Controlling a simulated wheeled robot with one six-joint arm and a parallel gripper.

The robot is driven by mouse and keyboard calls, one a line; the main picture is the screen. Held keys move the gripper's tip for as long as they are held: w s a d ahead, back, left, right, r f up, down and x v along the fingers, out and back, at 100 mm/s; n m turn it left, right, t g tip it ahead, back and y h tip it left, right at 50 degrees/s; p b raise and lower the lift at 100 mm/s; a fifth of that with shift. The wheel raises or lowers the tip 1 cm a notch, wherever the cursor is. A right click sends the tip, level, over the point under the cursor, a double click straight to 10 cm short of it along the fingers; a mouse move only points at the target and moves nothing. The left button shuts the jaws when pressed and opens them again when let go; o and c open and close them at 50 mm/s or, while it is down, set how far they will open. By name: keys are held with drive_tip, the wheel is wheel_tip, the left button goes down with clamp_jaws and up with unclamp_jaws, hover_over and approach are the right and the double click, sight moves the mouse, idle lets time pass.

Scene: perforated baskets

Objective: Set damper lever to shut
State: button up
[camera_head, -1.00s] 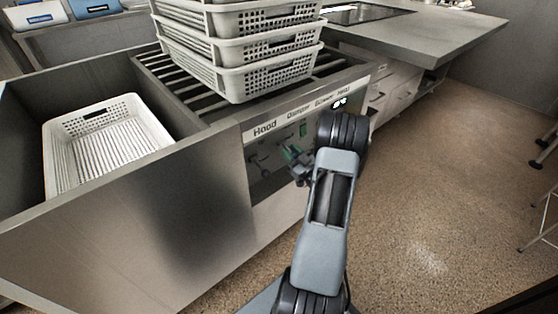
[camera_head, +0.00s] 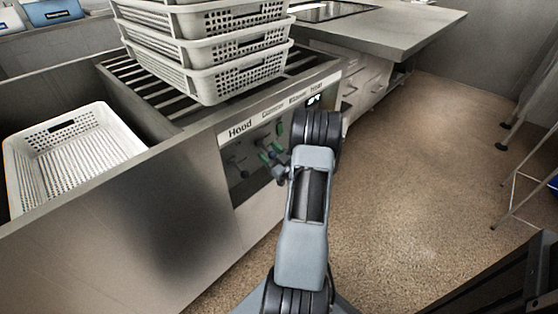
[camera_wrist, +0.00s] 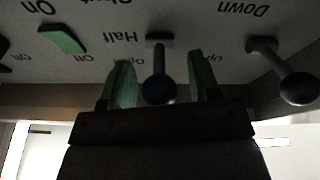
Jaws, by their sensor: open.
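The damper lever (camera_wrist: 158,86), a dark stem with a round knob, shows in the middle of the wrist view, beside upside-down lettering reading "Half". My gripper (camera_wrist: 162,82) is open, with one green fingertip on each side of the knob; I see no clear contact. "Shut" is printed farther up in that view, partly cut off. In the head view my gripper (camera_head: 272,160) is at the control panel (camera_head: 236,178), under the "Damper" label, and my arm hides part of the panel.
A second knobbed lever (camera_wrist: 292,80) stands to the right, by "Down". A green switch (camera_wrist: 62,39) sits at the left, by "On". Stacked white baskets (camera_head: 235,75) stand on the slatted counter above the panel. Another basket (camera_head: 75,155) lies in the left bin.

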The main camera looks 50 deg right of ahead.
drive_tip(key=p+v, duration=0.1)
drive_tip(key=v, duration=1.2)
drive_tip(key=shift+s+f, duration=0.1)
drive_tip(key=shift+c, duration=0.5)
